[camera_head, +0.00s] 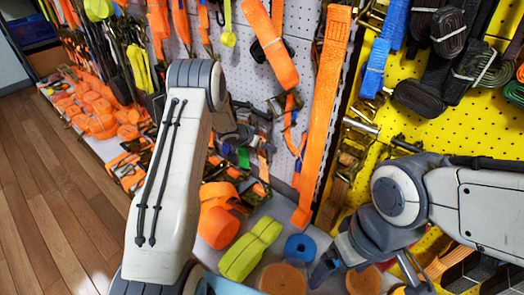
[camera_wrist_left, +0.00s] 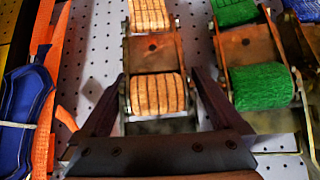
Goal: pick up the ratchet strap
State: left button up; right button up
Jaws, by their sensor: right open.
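A ratchet strap with an orange webbing roll (camera_wrist_left: 158,93) in a metal ratchet frame shows in the left wrist view, in front of white pegboard. My left gripper (camera_wrist_left: 158,82) has its two dark fingers spread, one on each side of this ratchet; I cannot tell whether they touch it. In the head view my left arm hides most of that spot. A ratchet with green webbing (camera_wrist_left: 262,86) hangs just to the right. My right gripper (camera_head: 367,277) is open at the lower right of the head view, above the shelf near brown-orange rolls.
Orange straps (camera_head: 322,110) hang on the pegboard. Blue and black straps (camera_head: 447,30) hang on the yellow board (camera_head: 450,135). A yellow bundle (camera_head: 250,250), a blue roll (camera_head: 299,247) and orange rolls (camera_head: 219,222) crowd the shelf. Wooden floor (camera_head: 55,190) is clear at left.

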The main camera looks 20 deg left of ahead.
pick_arm(q)
jog(key=c, duration=1.5)
jog(key=shift+w+r, duration=0.1)
jog(key=shift+r, duration=0.1)
grip_shut()
jog(key=shift+r+p, duration=0.6)
jog(key=shift+r, duration=0.3)
jog(key=s+a, duration=0.3)
jog(key=s, duration=0.5)
jog(key=s+a, duration=0.3)
jog(key=s, duration=0.6)
jog(key=shift+f+b, duration=0.25)
jog(key=shift+b, duration=0.15)
